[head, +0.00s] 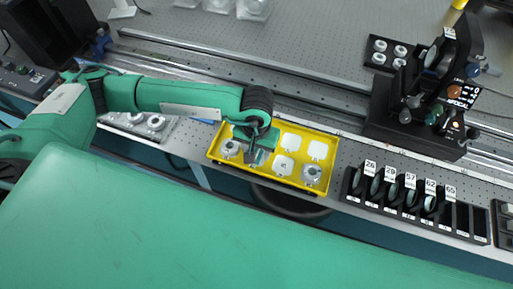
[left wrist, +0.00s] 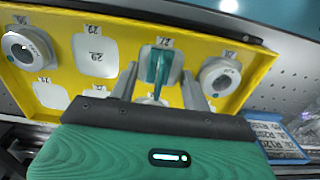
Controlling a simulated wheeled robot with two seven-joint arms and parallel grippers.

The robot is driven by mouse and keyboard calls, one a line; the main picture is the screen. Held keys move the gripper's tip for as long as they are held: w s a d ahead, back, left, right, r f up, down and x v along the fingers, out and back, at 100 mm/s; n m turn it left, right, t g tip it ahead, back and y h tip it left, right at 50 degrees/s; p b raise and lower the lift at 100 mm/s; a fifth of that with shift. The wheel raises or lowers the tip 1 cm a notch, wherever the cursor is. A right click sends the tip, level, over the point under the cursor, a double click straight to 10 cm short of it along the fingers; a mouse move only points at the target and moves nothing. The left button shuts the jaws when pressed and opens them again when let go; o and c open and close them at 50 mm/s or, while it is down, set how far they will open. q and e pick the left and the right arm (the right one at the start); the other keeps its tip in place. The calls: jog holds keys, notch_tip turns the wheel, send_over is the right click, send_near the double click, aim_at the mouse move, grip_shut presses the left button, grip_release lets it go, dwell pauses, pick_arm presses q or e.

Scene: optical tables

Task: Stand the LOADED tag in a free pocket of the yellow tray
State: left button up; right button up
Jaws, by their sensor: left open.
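The yellow tray (head: 262,177) lies on the optical table in front of me; its yellow floor also shows in the left wrist view (left wrist: 118,27). It has white pockets, and two hold round metal-and-white parts (head: 312,174), (head: 230,148). A small teal tag (left wrist: 161,65) stands upright at one white pocket, between my left fingers; its lettering cannot be read. My left gripper (head: 262,153) is low over the tray, open, with one finger on each side of the tag (left wrist: 160,78). The tag's foot is partly hidden. My right gripper is out of view.
A black rack (head: 412,207) with numbered round optics stands right of the tray. A black optical mount (head: 420,125) stands behind it. A blue-edged holder with printed labels (left wrist: 277,136) lies beside the tray. Bare pockets (left wrist: 95,55) show in the tray.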

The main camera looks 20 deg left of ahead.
pick_arm(q)
notch_tip(320, 180, up, 4)
jog(key=shift+w+f+b, duration=0.1)
jog(key=shift+f+b, duration=0.15)
jog(key=shift+b, duration=0.2)
notch_tip(320, 180, up, 8)
jog(key=b, duration=0.1)
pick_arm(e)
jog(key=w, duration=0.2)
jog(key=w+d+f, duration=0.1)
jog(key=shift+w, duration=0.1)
pick_arm(q)
jog(key=shift+r, duration=0.1)
